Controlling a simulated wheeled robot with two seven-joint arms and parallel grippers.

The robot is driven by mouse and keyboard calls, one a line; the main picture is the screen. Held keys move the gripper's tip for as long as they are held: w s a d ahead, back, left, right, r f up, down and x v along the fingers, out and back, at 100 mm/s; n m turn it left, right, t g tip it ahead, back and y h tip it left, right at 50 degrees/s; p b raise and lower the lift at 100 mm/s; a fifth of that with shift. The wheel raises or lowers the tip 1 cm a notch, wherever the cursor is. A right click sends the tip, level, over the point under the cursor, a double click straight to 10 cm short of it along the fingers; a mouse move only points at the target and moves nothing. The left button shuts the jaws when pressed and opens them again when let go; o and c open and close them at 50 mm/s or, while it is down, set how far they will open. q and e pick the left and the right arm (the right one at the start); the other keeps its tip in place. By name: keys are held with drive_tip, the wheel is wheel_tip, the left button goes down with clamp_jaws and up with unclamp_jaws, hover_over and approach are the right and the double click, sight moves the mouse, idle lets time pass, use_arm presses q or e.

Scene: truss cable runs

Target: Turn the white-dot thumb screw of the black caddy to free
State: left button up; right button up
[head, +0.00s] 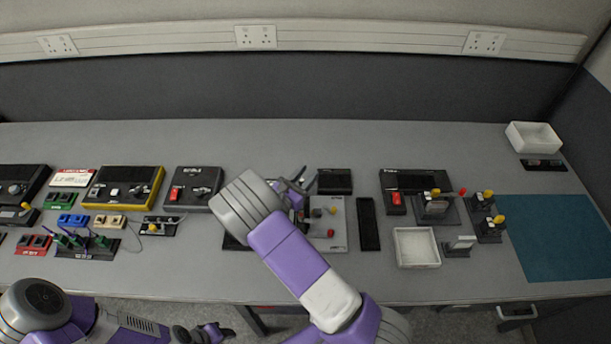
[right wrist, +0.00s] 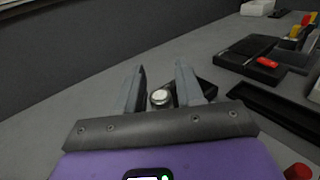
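A round knob with a pale top (right wrist: 160,97), which looks like the thumb screw, sits between the fingers of my right gripper (right wrist: 158,88) in the right wrist view. The fingers stand apart, with a gap visible beside the knob. In the head view my right gripper (head: 292,186) is over the middle of the bench, and its arm hides the screw and much around it. A dark block (right wrist: 207,89) shows behind one finger; I cannot tell whether it belongs to the black caddy. My left gripper (head: 212,332) is low in front of the bench, its fingers unclear.
A grey plate with knobs (head: 335,240) and a black strip (head: 368,224) lie right of my right gripper. A black box (head: 335,181) is behind them. A white tray (head: 416,247) and a teal mat (head: 560,240) are further right. The bench's back strip is clear.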

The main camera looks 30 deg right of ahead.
clamp_jaws()
drive_tip(key=shift+g, duration=0.3)
drive_tip(key=shift+s+a+f+m+g+y+b, duration=0.1)
drive_tip(key=shift+s+m+g+y+b, duration=0.4)
drive_tip(key=shift+m+g, duration=1.95)
drive_tip(key=shift+s+d+r+m+g+y+b, duration=0.2)
drive_tip(key=shift+m+g+b, duration=1)
drive_tip(key=shift+g, duration=2.1)
drive_tip(key=shift+s+a+f+m+g+y+b, duration=0.25)
drive_tip(key=shift+m+g+y, duration=0.15)
drive_tip(key=shift+m+g, duration=2.2)
drive_tip(key=shift+g, duration=0.55)
